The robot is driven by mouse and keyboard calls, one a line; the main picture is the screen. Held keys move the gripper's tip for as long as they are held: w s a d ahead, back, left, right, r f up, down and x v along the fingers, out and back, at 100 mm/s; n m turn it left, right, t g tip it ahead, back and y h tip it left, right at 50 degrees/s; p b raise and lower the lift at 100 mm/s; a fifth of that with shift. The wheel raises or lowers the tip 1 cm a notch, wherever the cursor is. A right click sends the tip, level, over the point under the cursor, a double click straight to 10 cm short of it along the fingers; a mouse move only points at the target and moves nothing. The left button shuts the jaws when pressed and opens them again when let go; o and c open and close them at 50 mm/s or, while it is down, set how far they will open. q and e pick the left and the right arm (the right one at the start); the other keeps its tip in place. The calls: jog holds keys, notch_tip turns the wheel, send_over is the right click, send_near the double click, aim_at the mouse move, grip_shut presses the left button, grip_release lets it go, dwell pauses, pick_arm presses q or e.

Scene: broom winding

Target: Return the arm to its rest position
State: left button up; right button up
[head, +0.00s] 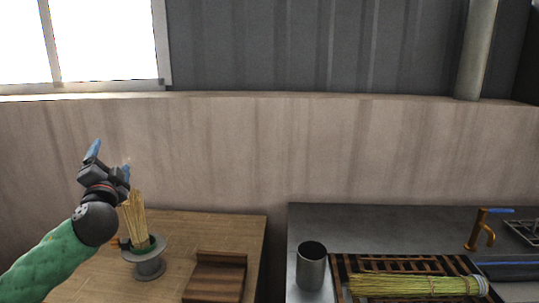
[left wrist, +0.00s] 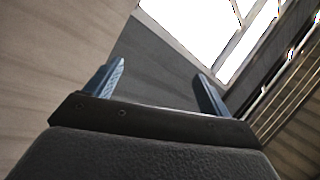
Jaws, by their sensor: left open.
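My left arm comes in from the left in a green sleeve. Its gripper (head: 110,159) is raised above the wooden table, close to the top of a bundle of straw (head: 136,220). In the left wrist view the two blue fingers of the gripper (left wrist: 155,88) stand wide apart with nothing between them. The straw stands upright in a grey round holder (head: 149,267) on the table. Part of the straw's top is hidden behind the gripper. My right gripper is not in view.
A wooden table (head: 215,228) holds a dark wooden block (head: 215,277). To the right, a grey counter (head: 380,221) carries a metal cup (head: 311,266), a finished-looking straw broom (head: 410,286) on a slatted rack (head: 395,264), and an orange tap (head: 482,230). A window (head: 105,38) is at upper left.

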pick_arm(q)
jog(key=s+d+f+n+g+h, duration=0.1)
jog(key=s+d+f+g, duration=0.3)
jog(key=f, duration=0.7)
jog(key=s+d+f+n+g+h, duration=0.1)
jog(key=s+d+f+n+g, duration=0.15)
jog(key=f, duration=0.85)
jog(key=s+d+f+g+h, duration=0.1)
jog(key=s+d+f+g, duration=0.35)
jog(key=f, duration=0.65)
jog(key=s+d+f+n+g+h, duration=0.1)
jog(key=s+d+f, duration=0.4)
jog(key=s, duration=0.5)
jog(key=s+d+f+n+g+h+p, duration=0.1)
jog(key=s+d+f+g, duration=0.3)
jog(key=s+f, duration=0.6)
jog(key=s+d+f+n+g+h, duration=0.1)
jog(key=s+d+f, duration=0.4)
jog(key=s, duration=0.5)
notch_tip(320, 180, down, 2)
jog(key=shift+s+d+f+g+h, duration=0.35)
jog(key=shift+g+h, duration=0.45)
jog(key=shift+h, duration=0.3)
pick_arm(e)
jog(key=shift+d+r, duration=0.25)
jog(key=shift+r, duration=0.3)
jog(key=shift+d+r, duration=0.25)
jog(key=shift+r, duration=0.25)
